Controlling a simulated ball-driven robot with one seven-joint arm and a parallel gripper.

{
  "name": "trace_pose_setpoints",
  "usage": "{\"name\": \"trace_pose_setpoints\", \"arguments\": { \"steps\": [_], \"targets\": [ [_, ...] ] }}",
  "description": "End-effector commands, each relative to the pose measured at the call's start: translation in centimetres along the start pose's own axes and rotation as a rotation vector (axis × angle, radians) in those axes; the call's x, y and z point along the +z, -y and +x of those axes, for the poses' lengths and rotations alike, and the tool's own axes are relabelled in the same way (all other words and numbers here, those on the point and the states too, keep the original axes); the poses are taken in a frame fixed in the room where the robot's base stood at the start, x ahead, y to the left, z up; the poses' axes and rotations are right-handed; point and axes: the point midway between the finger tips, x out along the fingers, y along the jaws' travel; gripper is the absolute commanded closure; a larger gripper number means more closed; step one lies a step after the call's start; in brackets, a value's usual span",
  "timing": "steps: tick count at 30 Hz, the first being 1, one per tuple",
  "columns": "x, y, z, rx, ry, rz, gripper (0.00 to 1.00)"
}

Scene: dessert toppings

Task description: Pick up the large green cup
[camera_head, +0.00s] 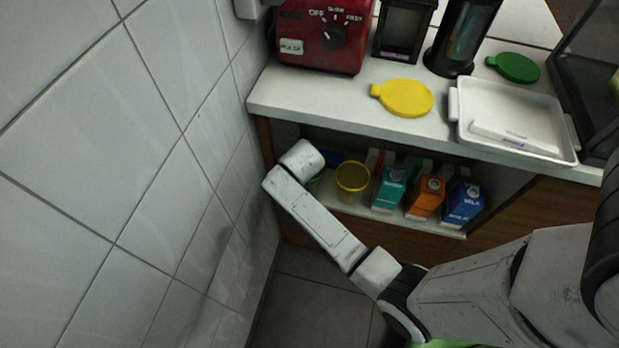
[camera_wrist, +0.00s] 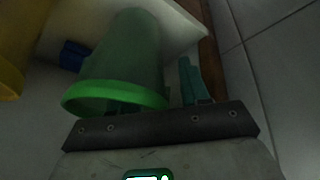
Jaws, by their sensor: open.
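The green cup (camera_wrist: 125,58) is large and close in the wrist view, somewhat see-through, with its bright green rim towards my gripper. My gripper (camera_wrist: 140,80) is open. One finger shows just right of the cup; the other is hard to make out behind or beside the rim. I cannot tell whether the fingers touch the cup. In the head view only a green sliver (camera_head: 316,184) shows beside my wrist, which hides the rest of the cup and my gripper at the shelf's left end.
A yellow cup (camera_head: 352,180) stands right of the green one, with a blue item (camera_head: 333,158) behind. Teal (camera_head: 389,188), orange (camera_head: 427,196) and blue (camera_head: 463,203) cartons stand further right. The tiled wall (camera_head: 215,190) is close on the left, and the counter (camera_head: 300,98) overhangs the shelf.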

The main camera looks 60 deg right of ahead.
Motion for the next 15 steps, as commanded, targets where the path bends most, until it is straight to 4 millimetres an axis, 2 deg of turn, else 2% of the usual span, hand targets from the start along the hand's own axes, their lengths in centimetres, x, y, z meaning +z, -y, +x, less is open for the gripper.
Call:
{"name": "trace_pose_setpoints", "arguments": {
  "steps": [4, 15],
  "targets": [
    [-0.03, -0.01, -0.06, 0.000, 0.000, 0.000, 0.56],
    [-0.01, -0.01, -0.07, 0.000, 0.000, 0.000, 0.91]
  ]
}}
